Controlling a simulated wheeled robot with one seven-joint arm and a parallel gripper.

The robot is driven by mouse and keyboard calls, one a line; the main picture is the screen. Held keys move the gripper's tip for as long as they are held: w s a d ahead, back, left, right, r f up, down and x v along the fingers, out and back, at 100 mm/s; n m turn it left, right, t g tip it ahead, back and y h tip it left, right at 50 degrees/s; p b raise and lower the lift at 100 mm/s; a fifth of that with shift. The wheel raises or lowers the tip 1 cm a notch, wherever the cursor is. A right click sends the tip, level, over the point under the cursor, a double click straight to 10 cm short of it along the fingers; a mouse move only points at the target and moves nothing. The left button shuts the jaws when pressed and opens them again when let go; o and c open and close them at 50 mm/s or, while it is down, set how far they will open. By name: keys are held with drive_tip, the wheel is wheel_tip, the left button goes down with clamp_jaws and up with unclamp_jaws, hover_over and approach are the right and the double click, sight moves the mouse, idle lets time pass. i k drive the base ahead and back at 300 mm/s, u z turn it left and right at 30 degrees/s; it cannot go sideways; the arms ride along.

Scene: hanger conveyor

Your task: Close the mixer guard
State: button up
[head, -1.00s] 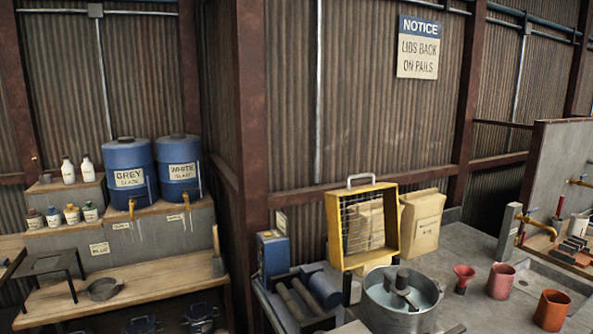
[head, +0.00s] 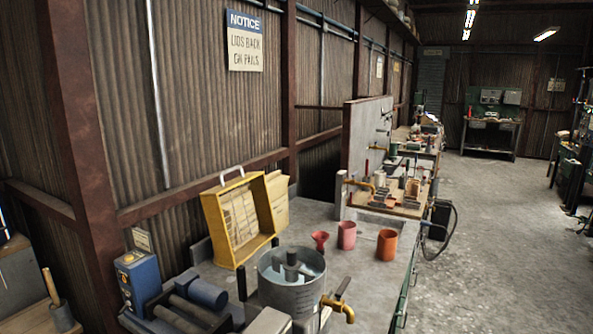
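The mixer guard (head: 208,226) is a yellow box frame with wire mesh and a pale handle on top. It stands raised and slightly tilted behind the mixer's metal tub (head: 289,295), so the tub is uncovered. A grey stirrer (head: 291,263) stands in the tub above pale liquid. A brass tap (head: 341,308) sticks out at the tub's lower right. A blue box (head: 138,277), perhaps the mixer's control box, stands at the left. My gripper is in no view.
A red funnel (head: 320,240), a pink cup (head: 346,235) and an orange cup (head: 387,244) stand on the grey bench (head: 372,280) right of the tub. A paper sack (head: 278,200) stands behind the guard. Open floor (head: 490,240) lies to the right.

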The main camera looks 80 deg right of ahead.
sight(210, 203)
drive_tip(key=z, duration=0.4)
drive_tip(key=i, duration=1)
